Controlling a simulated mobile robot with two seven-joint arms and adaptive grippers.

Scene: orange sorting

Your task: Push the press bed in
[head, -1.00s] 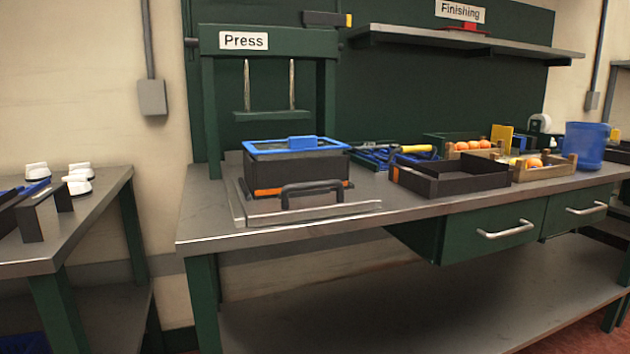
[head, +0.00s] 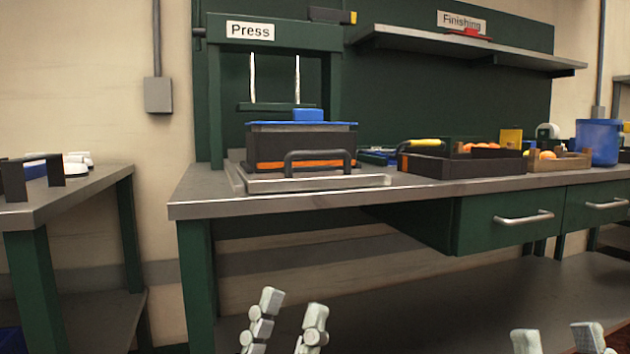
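The press (head: 273,44) is a green frame with a plate on two rods at the back left of the bench. The press bed (head: 320,182) is a grey metal tray with a dark bar handle (head: 318,156) at its front, pulled out toward the bench's front edge. A dark box with an orange stripe (head: 300,143) and a blue-edged lid sits on the bed. My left gripper (head: 288,308) is at the bottom centre, below bench height, fingers apart and empty. My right gripper (head: 558,342) is at the bottom right, fingers apart, partly cut off by the picture edge.
A black tray (head: 462,166), crates with oranges (head: 558,162) and a blue bucket (head: 598,142) stand on the bench to the right. Drawers (head: 508,217) hang under the bench top. A second table (head: 85,196) stands at left. The bench front left of the bed is clear.

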